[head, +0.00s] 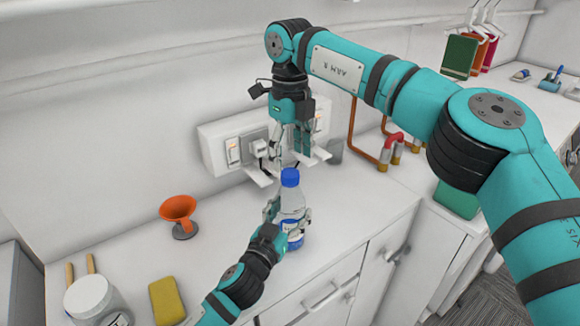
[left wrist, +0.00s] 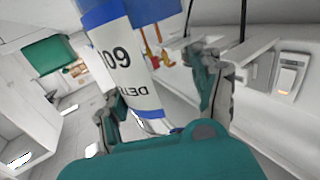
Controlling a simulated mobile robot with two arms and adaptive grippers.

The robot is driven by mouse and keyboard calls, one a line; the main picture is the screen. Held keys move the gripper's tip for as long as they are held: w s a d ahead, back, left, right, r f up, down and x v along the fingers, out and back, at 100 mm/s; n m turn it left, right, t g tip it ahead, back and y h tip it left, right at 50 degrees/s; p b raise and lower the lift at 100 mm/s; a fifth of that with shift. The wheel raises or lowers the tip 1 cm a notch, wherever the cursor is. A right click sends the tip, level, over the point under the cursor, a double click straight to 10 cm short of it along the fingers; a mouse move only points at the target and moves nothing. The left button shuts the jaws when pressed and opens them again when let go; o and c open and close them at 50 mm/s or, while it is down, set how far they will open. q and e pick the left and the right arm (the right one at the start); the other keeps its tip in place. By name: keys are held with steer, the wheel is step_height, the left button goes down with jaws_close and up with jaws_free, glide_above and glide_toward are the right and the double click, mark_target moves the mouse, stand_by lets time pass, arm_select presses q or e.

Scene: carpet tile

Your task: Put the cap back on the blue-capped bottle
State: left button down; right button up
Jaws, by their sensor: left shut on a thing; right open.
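My left gripper (head: 287,218) is shut around the bottle's body from the front left. In the left wrist view the labelled bottle (left wrist: 122,62) shows between the fingers of my left gripper (left wrist: 160,108). My right gripper (head: 293,153) points down, open and apparently empty, just above the cap.
Copper pipes (head: 362,145) stand farther right. Counter space between funnel and bottle is clear.

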step_height(320, 180, up, 8)
steer(key=shift+f, duration=0.25)
arm_select(q)
steer(key=shift+c, duration=0.5)
jaws_free()
steer(key=v, duration=1.2)
